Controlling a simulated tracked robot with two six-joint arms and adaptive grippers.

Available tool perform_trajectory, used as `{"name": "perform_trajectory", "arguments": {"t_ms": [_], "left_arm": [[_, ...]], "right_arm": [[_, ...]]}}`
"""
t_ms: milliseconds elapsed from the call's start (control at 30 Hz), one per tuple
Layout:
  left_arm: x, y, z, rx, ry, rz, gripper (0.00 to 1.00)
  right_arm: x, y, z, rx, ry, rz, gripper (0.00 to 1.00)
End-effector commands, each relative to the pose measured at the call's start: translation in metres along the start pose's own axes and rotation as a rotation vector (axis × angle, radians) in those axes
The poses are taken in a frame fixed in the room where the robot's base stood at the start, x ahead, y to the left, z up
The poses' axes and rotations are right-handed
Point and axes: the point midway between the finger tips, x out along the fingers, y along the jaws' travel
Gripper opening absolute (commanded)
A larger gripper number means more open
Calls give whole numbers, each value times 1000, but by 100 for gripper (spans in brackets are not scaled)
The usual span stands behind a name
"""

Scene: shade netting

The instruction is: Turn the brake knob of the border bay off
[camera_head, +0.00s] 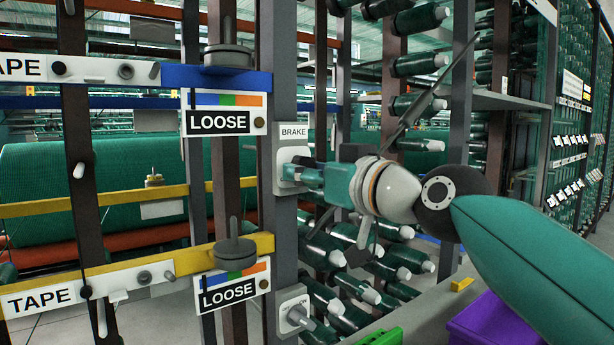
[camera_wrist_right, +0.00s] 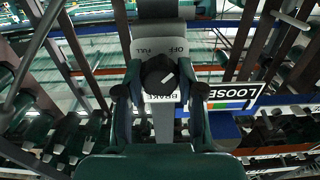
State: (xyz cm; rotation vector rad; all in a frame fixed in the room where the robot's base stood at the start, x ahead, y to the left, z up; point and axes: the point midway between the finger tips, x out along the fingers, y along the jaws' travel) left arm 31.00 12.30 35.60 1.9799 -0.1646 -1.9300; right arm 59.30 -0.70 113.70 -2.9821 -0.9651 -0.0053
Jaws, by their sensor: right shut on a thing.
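The brake knob (camera_wrist_right: 157,72) is black with a white mark and sits on a pale plate (camera_wrist_right: 158,38) lettered OFF and FULL, upside down in the wrist view. In the head view this plate (camera_head: 293,153) is on a grey post under a BRAKE label (camera_head: 293,132); the knob is hidden there by the fingers. My right gripper (camera_head: 292,173) is shut on the knob, with one finger on each side in the wrist view (camera_wrist_right: 160,94). The mark slants; its exact setting is hard to tell. No border bay label is readable. My left gripper is out of view.
A second plate with a knob (camera_head: 300,317) is lower on the same post. LOOSE signs (camera_head: 222,122) and TAPE rails (camera_head: 90,292) stand left. Green netting rolls (camera_head: 90,195) lie behind. A purple crate (camera_head: 490,322) and a green bin (camera_head: 380,337) are below my right arm.

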Motion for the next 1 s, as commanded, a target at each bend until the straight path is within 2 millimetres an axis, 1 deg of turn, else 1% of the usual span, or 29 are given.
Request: {"name": "perform_trajectory", "arguments": {"t_ms": [33,500,533,633,667,1000], "left_arm": [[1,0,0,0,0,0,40],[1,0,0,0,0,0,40],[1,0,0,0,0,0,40],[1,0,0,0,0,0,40],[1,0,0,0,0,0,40],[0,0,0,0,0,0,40]], "right_arm": [[3,-2,8,-9,-21,-7,3],[2,-2,8,-23,-21,-6,3],[2,-2,8,-23,-21,-7,43],[2,-1,7,-22,-17,-6,60],[2,-1,6,-22,-16,-5,63],[-1,0,2,-21,-8,-3,63]]}}
